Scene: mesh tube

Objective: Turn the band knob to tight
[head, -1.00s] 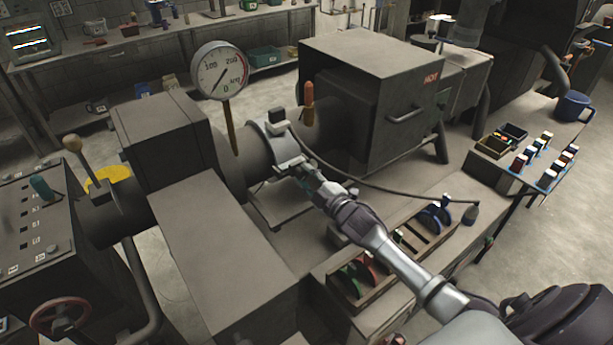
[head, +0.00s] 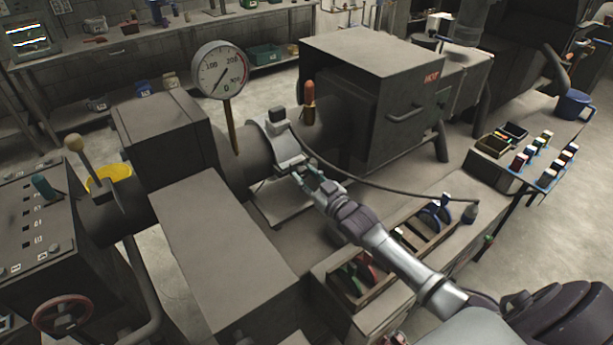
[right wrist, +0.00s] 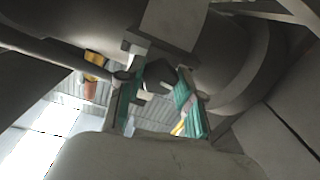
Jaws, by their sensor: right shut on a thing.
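A grey metal band (head: 279,143) goes around the dark horizontal tube, with a small block on its top. My right gripper (head: 304,178) reaches in from the lower right to the band's front side. In the right wrist view, the two green-padded fingers of the right gripper (right wrist: 157,97) are shut around a small dark knob (right wrist: 158,74) below the band's pale bracket (right wrist: 170,22). In the head view the fingers hide the knob, and I cannot read any mark on it. My left gripper is not in view.
A round dial gauge (head: 220,70) stands on a stem behind the tube. A dark box marked HOT (head: 375,75) is to the right. A cable (head: 385,188) runs from the band across the bench. A divided tray (head: 352,287) lies below my right arm.

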